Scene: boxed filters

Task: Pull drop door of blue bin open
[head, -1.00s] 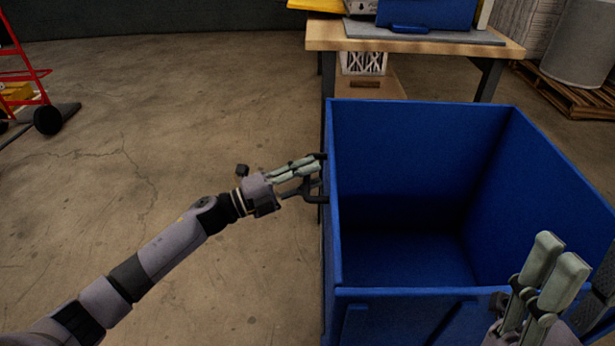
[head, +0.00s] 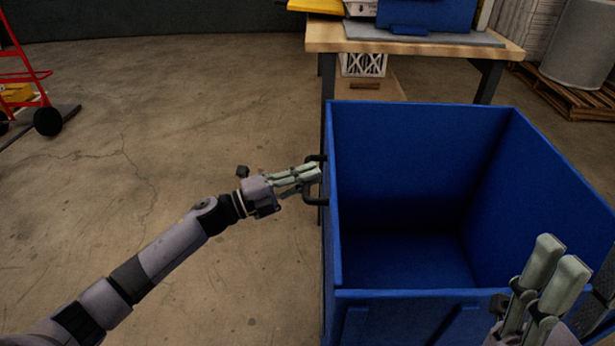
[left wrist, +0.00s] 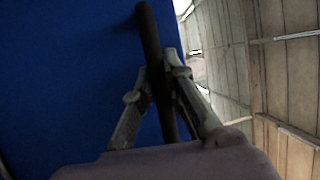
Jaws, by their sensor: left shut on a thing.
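The blue bin (head: 420,118) stands open-topped at the centre right, its inside empty. Its front panel (head: 405,318) is upright at the bottom of the view. A dark bar handle (head: 314,201) sits on the outside of its left wall. My left gripper (head: 318,172) is shut on this handle. In the left wrist view the dark handle (left wrist: 150,40) runs between the fingers of my left gripper (left wrist: 160,75), against the blue wall. My right gripper (head: 556,262) is at the bin's near right corner; I cannot tell its opening.
A wooden table (head: 400,38) with a blue container (head: 428,14) stands behind the bin. A red hand truck (head: 25,75) is at the far left. A pallet (head: 570,92) is at the back right. The floor left of the bin is clear.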

